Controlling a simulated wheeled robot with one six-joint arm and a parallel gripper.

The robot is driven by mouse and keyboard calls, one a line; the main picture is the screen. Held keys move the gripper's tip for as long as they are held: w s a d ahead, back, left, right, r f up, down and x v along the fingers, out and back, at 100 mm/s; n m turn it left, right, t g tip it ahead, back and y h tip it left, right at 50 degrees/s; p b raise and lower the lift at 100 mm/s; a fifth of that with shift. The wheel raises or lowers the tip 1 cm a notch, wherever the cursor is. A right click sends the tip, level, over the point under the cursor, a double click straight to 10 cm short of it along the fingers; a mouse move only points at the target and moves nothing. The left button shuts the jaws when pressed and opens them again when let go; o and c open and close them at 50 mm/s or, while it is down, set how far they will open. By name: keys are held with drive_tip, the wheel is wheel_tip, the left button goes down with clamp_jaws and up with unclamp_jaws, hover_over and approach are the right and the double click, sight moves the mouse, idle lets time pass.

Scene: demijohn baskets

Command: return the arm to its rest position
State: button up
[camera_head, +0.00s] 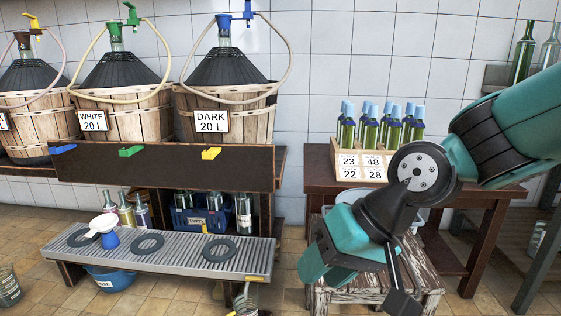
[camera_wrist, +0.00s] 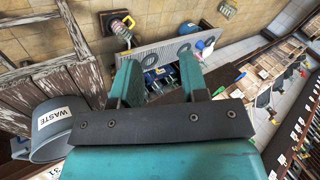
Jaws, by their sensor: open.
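My arm reaches in from the right in the camera_head view, bent at a dark round joint, with its lower teal part hanging over a worn wooden stool (camera_head: 432,284). In the camera_wrist view my gripper (camera_wrist: 159,78) has its two teal fingers well apart. Nothing is held between them. Through the gap show the grey slatted bench and the blue crate of bottles, farther away. The fingertips are hard to make out in the camera_head view.
A grey bucket labelled WASTE (camera_wrist: 48,132) is close on the left in the camera_wrist view. A wooden bottle crate (camera_head: 345,160) stands on a brown table behind my arm. Wicker demijohns and the slatted bench (camera_head: 258,258) are at left.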

drive_tip(key=s+d+r+n+g+h+p, duration=0.1)
drive_tip(key=s+d+r+n+h+p, duration=0.25)
drive_tip(key=s+d, duration=0.7)
wheel_tip(320, 180, up, 37)
drive_tip(key=a+p, duration=0.1)
drive_tip(key=p, duration=3.4)
drive_tip(key=shift+s+a+y+p, duration=0.3)
drive_tip(key=shift+s+y, duration=0.05)
drive_tip(key=shift+y, duration=0.1)
